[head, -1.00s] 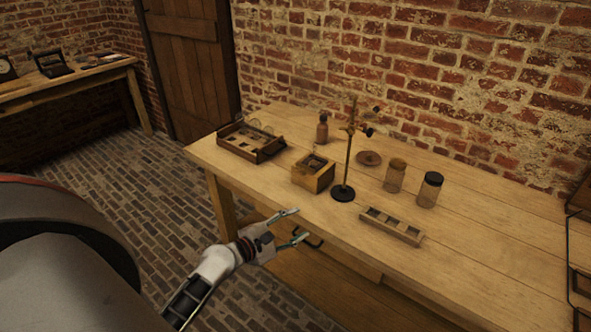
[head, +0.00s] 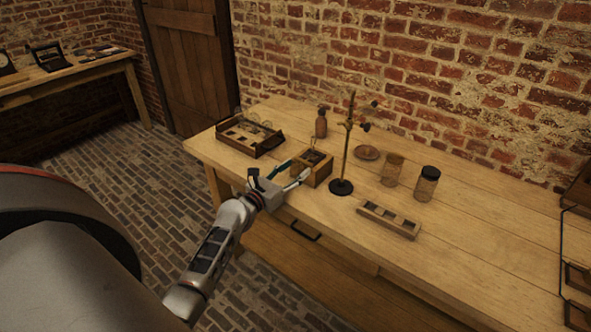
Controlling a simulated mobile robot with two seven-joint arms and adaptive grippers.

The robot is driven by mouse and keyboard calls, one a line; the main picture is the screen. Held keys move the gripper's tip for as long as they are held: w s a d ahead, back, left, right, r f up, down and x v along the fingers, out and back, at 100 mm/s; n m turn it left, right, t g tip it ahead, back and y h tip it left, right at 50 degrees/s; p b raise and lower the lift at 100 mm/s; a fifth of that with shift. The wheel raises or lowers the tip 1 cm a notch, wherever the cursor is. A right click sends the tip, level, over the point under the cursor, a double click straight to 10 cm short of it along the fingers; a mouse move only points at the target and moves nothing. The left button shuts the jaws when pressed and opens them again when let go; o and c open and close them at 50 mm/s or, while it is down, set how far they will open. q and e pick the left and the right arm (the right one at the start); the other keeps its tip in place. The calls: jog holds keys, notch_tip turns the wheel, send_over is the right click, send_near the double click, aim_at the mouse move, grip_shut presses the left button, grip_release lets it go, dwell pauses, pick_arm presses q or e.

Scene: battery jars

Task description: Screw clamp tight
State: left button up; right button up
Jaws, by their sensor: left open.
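A stand with a round black base (head: 341,187) and an upright rod (head: 348,145) is on the table. A small clamp with a dark screw knob (head: 365,127) sits high on the rod; how tight it is cannot be seen. My left gripper (head: 296,170) is open at the table's front edge, left of the stand. Its fingers reach toward a small wooden box (head: 318,172), one near the box's front side. Whether they touch it cannot be told. The gripper is apart from the clamp. My right gripper is not in view.
A wooden tray (head: 283,147) with glassware stands at the left. A brown bottle (head: 321,123), a round dish (head: 367,153), an open jar (head: 391,170) and a black-lidded jar (head: 427,184) stand behind. A slotted wooden rack (head: 412,232) lies in front.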

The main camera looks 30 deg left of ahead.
pick_arm(q)
jog(key=shift+w, duration=0.35)
jog(key=c, duration=1.1)
jog(key=shift+m, duration=0.3)
